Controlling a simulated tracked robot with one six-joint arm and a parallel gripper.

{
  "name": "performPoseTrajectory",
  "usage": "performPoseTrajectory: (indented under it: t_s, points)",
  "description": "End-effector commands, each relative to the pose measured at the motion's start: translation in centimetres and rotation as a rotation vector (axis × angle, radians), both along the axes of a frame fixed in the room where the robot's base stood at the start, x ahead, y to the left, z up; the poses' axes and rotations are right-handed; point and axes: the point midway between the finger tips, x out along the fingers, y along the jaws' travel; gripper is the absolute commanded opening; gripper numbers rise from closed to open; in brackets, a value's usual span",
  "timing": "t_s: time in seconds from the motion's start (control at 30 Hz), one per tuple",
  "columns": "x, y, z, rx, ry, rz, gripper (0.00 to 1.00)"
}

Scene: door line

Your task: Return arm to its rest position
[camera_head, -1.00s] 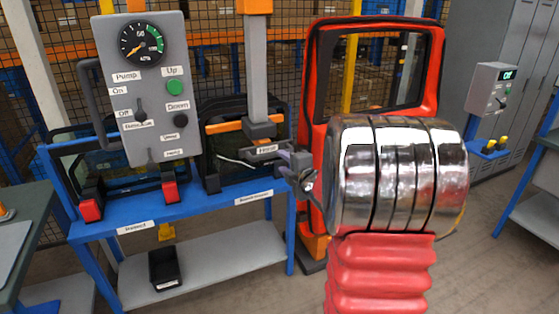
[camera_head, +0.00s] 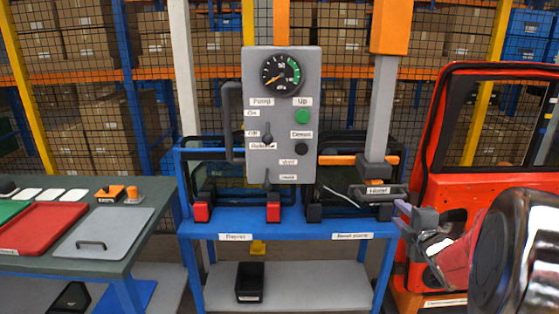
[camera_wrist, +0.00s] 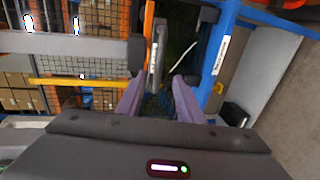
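My arm enters the head view at the lower right, with a chrome joint and a dark wrist. My gripper (camera_head: 403,212) is beside the right end of the blue bench (camera_head: 290,228), to the right of and below the holder labelled "Home" (camera_head: 378,191). In the wrist view, my gripper's two purple fingers (camera_wrist: 158,98) stand apart with nothing held between them. A dark upright bar with a pale label (camera_wrist: 156,52) shows beyond the gap. I cannot tell how far it is from the fingertips.
A grey pump panel (camera_head: 282,115) with a gauge stands on the bench. A red door (camera_head: 440,150) is at the right, close behind my arm. A green table (camera_head: 150,215) with trays stands at the left. A black bin (camera_head: 250,282) sits on the lower shelf.

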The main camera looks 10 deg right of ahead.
Motion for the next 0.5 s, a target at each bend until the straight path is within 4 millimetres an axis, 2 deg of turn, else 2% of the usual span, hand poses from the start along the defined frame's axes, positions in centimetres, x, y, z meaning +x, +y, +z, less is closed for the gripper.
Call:
performPoseTrajectory:
  t_s: [0.13,0.27,0.4,0.5]
  points:
    - [-0.2,-0.4,-0.6,0.048,0.012,-0.026,0.34]
    - [-1.3,-1.9,-2.7,0.160,0.071,-0.126,0.34]
    - [-3.9,-3.8,-6.2,0.330,0.153,-0.300,0.34]
    - [-6.2,-4.4,-7.8,0.447,0.196,-0.433,0.34]
